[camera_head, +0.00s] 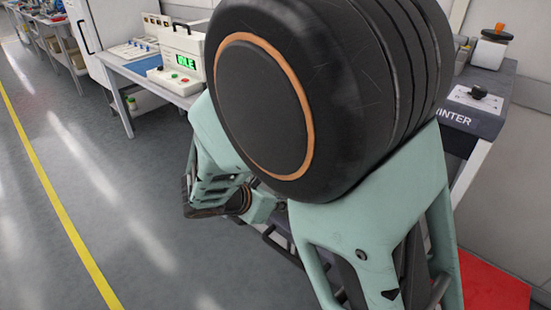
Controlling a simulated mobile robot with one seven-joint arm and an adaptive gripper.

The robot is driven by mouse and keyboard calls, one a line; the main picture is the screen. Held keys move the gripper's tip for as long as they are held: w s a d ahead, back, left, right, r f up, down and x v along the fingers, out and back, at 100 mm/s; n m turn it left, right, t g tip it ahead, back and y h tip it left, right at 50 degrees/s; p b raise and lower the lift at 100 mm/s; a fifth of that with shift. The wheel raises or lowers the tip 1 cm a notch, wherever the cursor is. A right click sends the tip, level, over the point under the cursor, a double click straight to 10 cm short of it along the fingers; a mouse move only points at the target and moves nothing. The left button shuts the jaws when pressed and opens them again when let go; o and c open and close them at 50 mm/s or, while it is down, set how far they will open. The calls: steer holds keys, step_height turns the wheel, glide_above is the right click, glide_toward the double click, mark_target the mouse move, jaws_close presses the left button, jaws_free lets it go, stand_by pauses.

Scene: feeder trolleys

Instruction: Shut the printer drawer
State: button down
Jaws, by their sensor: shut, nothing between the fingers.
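The printer station (480,122) is at the right, a dark grey top whose front edge shows the letters "INTER". A light panel with a black knob (478,91) sits on it. Its drawer is hidden behind my large arm, so I cannot tell how far it stands open. My arm's mint links and big black joint fill the middle of the view. My gripper does not show; the visible part of the arm ends at a dark joint and a small mint link left of centre.
A jar with an orange-knobbed lid (490,47) stands behind the printer. A red floor patch (492,290) is at the lower right. Grey floor with a yellow line (57,205) is clear at left.

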steer(key=w+d+p, duration=0.2)
steer(key=w+d, duration=0.4)
steer(key=w, duration=0.2)
steer(key=w+d+p, duration=0.2)
steer(key=w+d, duration=0.5)
steer(key=w, duration=0.2)
steer(key=w+d+p, duration=0.1)
steer(key=w+d, duration=0.5)
steer(key=w, duration=0.3)
steer(key=shift+d+p, duration=0.3)
steer(key=shift+p, duration=0.1)
steer(key=shift+r, duration=0.1)
